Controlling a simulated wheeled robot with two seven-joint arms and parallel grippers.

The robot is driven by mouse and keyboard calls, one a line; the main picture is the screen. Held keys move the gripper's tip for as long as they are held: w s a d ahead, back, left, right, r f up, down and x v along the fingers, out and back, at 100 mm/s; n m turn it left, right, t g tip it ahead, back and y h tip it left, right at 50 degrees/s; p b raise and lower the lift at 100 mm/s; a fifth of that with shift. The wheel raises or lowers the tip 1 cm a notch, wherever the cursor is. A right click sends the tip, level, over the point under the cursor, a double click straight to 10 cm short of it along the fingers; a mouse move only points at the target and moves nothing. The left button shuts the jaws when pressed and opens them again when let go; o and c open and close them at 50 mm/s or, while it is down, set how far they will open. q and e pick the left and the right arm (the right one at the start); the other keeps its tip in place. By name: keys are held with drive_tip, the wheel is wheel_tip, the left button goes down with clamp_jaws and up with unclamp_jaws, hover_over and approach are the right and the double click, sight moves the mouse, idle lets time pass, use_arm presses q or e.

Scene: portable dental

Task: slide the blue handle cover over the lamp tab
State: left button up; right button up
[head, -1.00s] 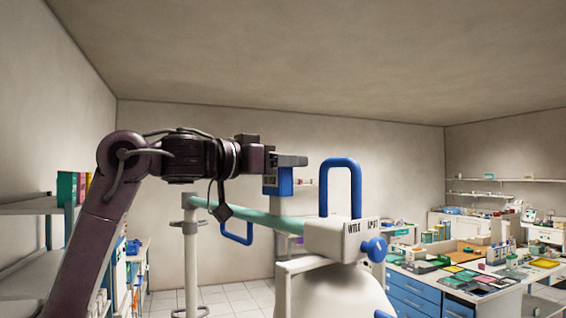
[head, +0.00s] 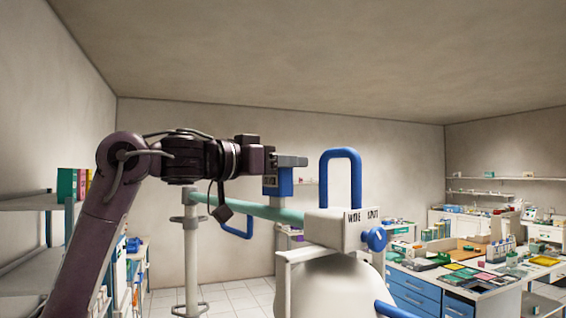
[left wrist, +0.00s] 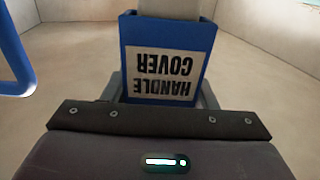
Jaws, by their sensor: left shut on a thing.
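The blue handle cover (head: 285,184) hangs below my left gripper (head: 287,162), which is shut on it. In the left wrist view, the cover (left wrist: 205,62) shows its white HANDLE COVER label upside down. A pale piece (left wrist: 168,8) shows at the cover's far end, between its blue sides; I cannot tell whether this is the lamp tab or whether it is inside the cover. In the head view, the cover is just above and in front of the teal lamp arm (head: 275,213), left of the white lamp box (head: 335,231). My right gripper is out of view.
A blue loop handle (head: 341,152) stands on the lamp box, and a blue knob (head: 374,238) is on its right. A white post (head: 191,260) stands left. A crowded bench with blue drawers (head: 410,292) is at right, shelves (head: 25,205) at left.

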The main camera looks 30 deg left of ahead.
use_arm(q)
drive_tip(key=shift+f+b, duration=0.5)
drive_tip(key=shift+f, duration=0.2)
idle(0.3)
idle(0.3)
drive_tip(key=o, duration=1)
drive_tip(key=shift+o, duration=0.2)
drive_tip(key=b+v, duration=0.3)
drive_tip(key=v, duration=0.4)
drive_tip(key=shift+s+a, duration=0.15)
drive_tip(key=shift+s, duration=0.25)
drive_tip(key=shift+f, duration=0.1)
